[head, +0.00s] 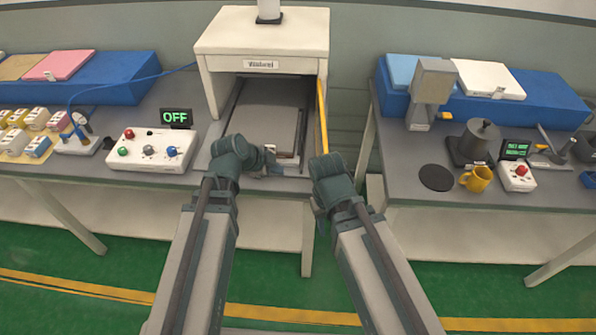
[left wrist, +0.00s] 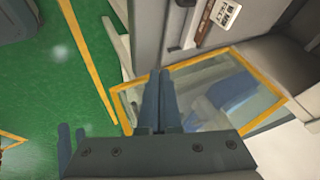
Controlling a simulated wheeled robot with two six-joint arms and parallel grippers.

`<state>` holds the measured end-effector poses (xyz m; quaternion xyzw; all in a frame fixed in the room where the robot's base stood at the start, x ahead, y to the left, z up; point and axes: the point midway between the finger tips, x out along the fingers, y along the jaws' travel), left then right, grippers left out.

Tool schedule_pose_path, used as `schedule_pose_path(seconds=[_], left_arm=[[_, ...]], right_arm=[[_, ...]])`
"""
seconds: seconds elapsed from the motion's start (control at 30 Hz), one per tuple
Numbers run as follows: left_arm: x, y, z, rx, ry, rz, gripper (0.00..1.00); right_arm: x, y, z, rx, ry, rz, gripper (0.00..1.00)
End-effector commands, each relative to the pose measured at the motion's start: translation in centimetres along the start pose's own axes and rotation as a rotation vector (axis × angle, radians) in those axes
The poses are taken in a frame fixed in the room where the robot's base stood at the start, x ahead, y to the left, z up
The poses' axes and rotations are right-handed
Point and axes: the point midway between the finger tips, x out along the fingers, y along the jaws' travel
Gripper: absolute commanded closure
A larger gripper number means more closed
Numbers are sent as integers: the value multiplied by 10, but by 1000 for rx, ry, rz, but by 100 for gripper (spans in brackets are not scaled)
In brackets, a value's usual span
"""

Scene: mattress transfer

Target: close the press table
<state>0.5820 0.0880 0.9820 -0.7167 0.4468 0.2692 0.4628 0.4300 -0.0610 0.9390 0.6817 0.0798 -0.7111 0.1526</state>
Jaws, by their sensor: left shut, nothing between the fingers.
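The white press (head: 262,35) stands at the back centre with its front open. Its grey press table (head: 268,118) lies in the opening, with its front part reaching out toward me. My left gripper (head: 272,160) is shut and empty at the front of the table; whether it touches cannot be told. In the left wrist view, its two dark fingers (left wrist: 159,98) lie side by side, in front of a clear yellow-framed panel (left wrist: 205,88). That panel's yellow edge (head: 322,115) shows at the press's right side. My right gripper (head: 321,212) is mostly hidden behind its own wrist, right of the press.
A white control box (head: 151,149) with coloured buttons and an OFF display (head: 176,117) sits left of the press. On the right table stand a grey pot (head: 481,140), a yellow mug (head: 476,179) and a red-button box (head: 517,176). A gap separates the tables.

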Motion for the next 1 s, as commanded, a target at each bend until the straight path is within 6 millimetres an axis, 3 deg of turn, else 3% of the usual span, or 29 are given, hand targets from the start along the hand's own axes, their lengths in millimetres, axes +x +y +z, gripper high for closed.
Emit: schedule_pose_path(seconds=[0.27,0.47,1.0], left_arm=[[4,0,1,5,1,-2,100],[23,0,2,6,1,-2,100],[109,-5,1,4,1,-1,100]], right_arm=[[4,0,0,0,0,0,61],[19,-2,-1,0,0,0,61],[85,-8,-5,0,0,0,61]])
